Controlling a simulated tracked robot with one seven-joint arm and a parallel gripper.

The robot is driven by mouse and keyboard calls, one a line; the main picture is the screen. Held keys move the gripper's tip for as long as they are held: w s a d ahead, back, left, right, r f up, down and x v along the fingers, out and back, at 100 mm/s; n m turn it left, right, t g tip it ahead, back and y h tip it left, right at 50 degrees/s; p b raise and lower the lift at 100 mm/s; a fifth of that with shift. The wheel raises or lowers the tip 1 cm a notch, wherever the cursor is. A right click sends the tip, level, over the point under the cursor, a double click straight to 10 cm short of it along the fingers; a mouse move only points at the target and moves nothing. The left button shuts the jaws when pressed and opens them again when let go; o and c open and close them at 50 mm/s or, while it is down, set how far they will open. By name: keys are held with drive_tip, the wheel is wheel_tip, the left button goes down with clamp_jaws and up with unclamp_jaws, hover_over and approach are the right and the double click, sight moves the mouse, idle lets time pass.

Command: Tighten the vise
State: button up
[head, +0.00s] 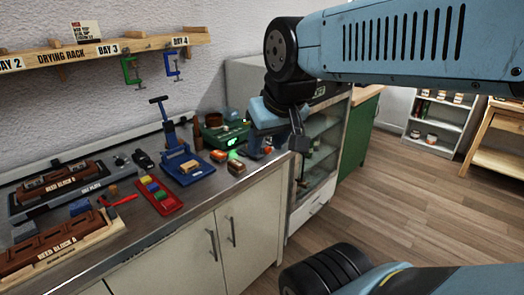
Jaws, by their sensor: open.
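My gripper (298,138) is at the right end of the counter in the head view, pointing down. It is open, though its fingers look small and dark here.
A blue press (183,165), a green device (222,131) and a red tray (158,198) of coloured blocks stand on the counter. Reed blocks (60,180) lie at left. A drying rack (100,52) hangs above. A glass cabinet (320,150) stands beyond the counter.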

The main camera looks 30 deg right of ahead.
drive_tip(key=shift+o, duration=0.8)
drive_tip(key=shift+w+f, duration=0.1)
drive_tip(key=shift+w+a+f+m, duration=0.1)
drive_tip(key=shift+w+f+m, duration=0.15)
drive_tip(key=shift+f+m, duration=0.05)
drive_tip(key=w+a+f+m+g+y, duration=0.2)
drive_tip(key=w+f+m+g+y, duration=0.2)
drive_tip(key=w+f+m, duration=0.3)
drive_tip(key=m+t+y, duration=0.2)
drive_tip(key=m+t, duration=1.3)
drive_tip(key=m, duration=1.2)
approach(270, 151)
drive_tip(key=x, duration=0.9)
drive_tip(key=shift+d+r, duration=0.1)
drive_tip(key=shift+s, duration=0.1)
drive_tip(key=c, duration=1)
